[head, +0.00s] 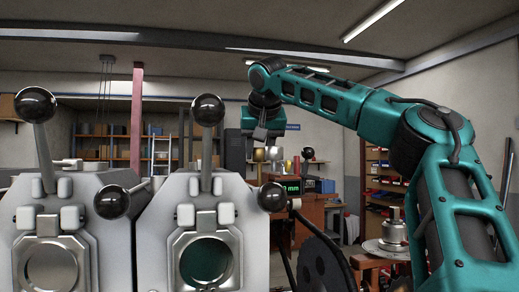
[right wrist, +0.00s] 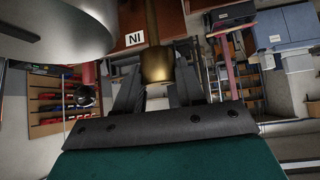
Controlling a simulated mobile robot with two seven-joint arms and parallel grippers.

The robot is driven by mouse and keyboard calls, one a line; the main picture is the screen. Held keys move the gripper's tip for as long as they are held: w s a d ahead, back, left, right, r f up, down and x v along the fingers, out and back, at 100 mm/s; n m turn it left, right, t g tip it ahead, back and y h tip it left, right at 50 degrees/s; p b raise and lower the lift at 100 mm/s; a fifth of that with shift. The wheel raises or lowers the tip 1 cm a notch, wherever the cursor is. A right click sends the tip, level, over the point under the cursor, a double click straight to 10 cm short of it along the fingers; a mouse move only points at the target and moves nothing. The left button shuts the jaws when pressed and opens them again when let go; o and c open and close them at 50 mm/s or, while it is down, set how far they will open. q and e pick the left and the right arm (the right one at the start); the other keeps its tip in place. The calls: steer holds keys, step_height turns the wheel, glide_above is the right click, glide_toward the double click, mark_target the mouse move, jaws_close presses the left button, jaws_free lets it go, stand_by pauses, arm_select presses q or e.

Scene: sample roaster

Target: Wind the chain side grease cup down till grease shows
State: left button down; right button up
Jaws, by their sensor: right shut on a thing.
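My right gripper (head: 261,132) reaches over behind the right roaster unit and points down in the head view. In the right wrist view its fingers (right wrist: 157,90) stand on either side of a brass grease cup (right wrist: 157,66), shut on it. A brass stem runs from the cup toward the top of that view. No grease can be made out on it. My left gripper is not in view.
Two grey roaster units, left (head: 88,205) and right (head: 230,195), with black-knobbed levers (head: 207,110) fill the front left. A dark wheel (head: 324,262) stands right of them. In the right wrist view a large grey rounded part (right wrist: 50,30) is close at upper left, near an "NI" label (right wrist: 134,39).

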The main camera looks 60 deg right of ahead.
steer(key=shift+r+m+g+h, duration=0.1)
steer(key=shift+m+g+h, duration=0.6)
steer(key=shift+m, duration=0.6)
steer(key=shift+r, duration=0.1)
steer(key=o, duration=1)
steer(key=shift+d, duration=0.1)
steer(key=v, duration=1.2)
steer(key=shift+a+r, duration=0.3)
steer(key=shift+r, duration=0.05)
